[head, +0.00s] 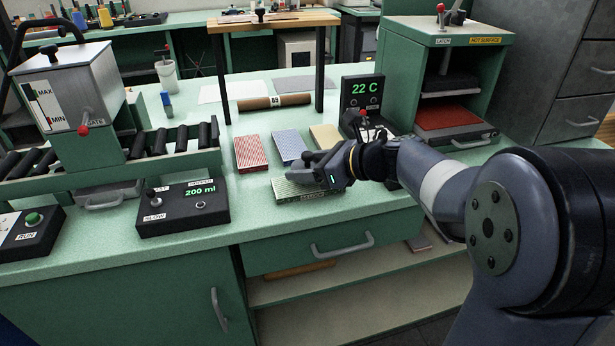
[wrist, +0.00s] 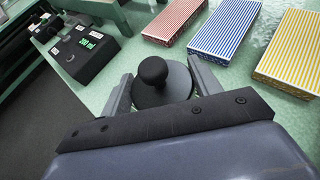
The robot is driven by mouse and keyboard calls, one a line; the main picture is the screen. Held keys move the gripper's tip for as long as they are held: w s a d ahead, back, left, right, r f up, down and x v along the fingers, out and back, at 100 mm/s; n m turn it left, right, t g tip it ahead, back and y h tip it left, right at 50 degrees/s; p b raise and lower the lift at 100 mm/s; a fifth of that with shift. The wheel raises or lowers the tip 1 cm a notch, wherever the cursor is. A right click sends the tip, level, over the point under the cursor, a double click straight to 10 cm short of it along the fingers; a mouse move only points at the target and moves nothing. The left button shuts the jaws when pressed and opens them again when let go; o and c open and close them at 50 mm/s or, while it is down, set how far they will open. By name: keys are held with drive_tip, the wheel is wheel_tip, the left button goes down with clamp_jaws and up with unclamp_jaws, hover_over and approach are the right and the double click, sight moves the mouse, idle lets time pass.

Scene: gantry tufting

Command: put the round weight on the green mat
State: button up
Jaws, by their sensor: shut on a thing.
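The round weight (wrist: 163,88) is dark grey with a black knob on top. In the wrist view it sits upright between the two fingers of my gripper (wrist: 162,92), which is shut on it. In the head view my gripper (head: 303,172) is low over the green-striped mat (head: 290,191), near the bench's front edge, and the weight is hard to make out there. The mat is mostly hidden in the wrist view. I cannot tell whether the weight touches the mat.
Red (head: 251,153), blue (head: 289,145) and yellow (head: 325,137) striped mats lie just behind. A 22 C display (head: 362,92) stands behind right, and a 200 ml control box (head: 183,205) at left. A black-legged stand (head: 270,22) rises behind the mats, with a brown roll (head: 274,101) beneath.

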drive_tip(key=shift+f, duration=0.85)
drive_tip(key=shift+f, duration=0.1)
drive_tip(key=o, duration=1.4)
drive_tip(key=shift+f, duration=0.1)
drive_tip(key=shift+d+r, duration=0.1)
drive_tip(key=shift+r, duration=0.15)
drive_tip(key=p+v, duration=0.1)
drive_tip(key=v, duration=1)
drive_tip(key=shift+s+d+p, duration=0.3)
